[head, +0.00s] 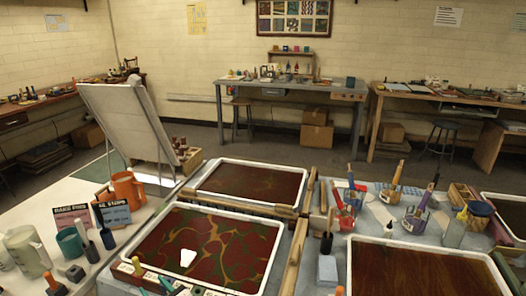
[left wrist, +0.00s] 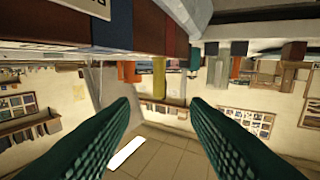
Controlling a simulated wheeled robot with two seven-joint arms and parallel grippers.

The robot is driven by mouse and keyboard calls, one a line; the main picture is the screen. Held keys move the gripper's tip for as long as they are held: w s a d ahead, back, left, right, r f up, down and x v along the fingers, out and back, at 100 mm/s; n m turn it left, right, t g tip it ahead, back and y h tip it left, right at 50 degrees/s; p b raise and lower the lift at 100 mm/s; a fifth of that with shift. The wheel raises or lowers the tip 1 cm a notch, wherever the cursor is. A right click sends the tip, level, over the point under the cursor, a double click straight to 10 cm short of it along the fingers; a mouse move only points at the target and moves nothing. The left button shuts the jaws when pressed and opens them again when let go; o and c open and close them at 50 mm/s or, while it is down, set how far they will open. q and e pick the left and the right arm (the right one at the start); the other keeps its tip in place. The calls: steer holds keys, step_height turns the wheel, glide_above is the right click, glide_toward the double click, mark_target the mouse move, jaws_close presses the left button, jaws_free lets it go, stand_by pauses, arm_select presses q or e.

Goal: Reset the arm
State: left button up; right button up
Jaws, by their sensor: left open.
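My left gripper (left wrist: 160,101) shows in the left wrist view as two dark teal ribbed fingers, spread wide apart with nothing held between them. That view is upside down, with a trestle, the far wall and the floor beyond the fingers. In the head view only small teal tips at the bottom edge, by the near-left tray, may belong to it; most of the arm is out of frame. My right gripper is in neither view.
Marbling trays with white rims stand ahead: near left (head: 274,246), far left (head: 301,209) and near right (head: 353,244). Tool cups (head: 413,220) stand between them. A slanted white board (head: 124,118) rises behind.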

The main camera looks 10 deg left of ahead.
arm_select(q)
steer(key=s+d+f+n+g+h, duration=0.2)
steer(key=s+f+n+h, duration=0.1)
steer(key=s+n, duration=0.3)
steer(key=s+d+f+n+g+h, duration=0.2)
steer(key=s+d+f+n+h, duration=0.1)
steer(key=s+n, duration=0.3)
steer(key=s+d+r+n+g+h, duration=0.2)
steer(key=s+d+r+n+h, duration=0.2)
steer(key=s+d+n+h, duration=0.7)
step_height(320, 180, down, 24)
steer(key=s+d+f+m+g+y, duration=0.1)
steer(key=s+y, duration=0.1)
steer(key=s+a+f+g, duration=0.1)
steer(key=s+a+f, duration=0.1)
steer(key=s+f, duration=1.5)
steer(key=shift+s+a, duration=0.15)
steer(key=shift+a, duration=0.15)
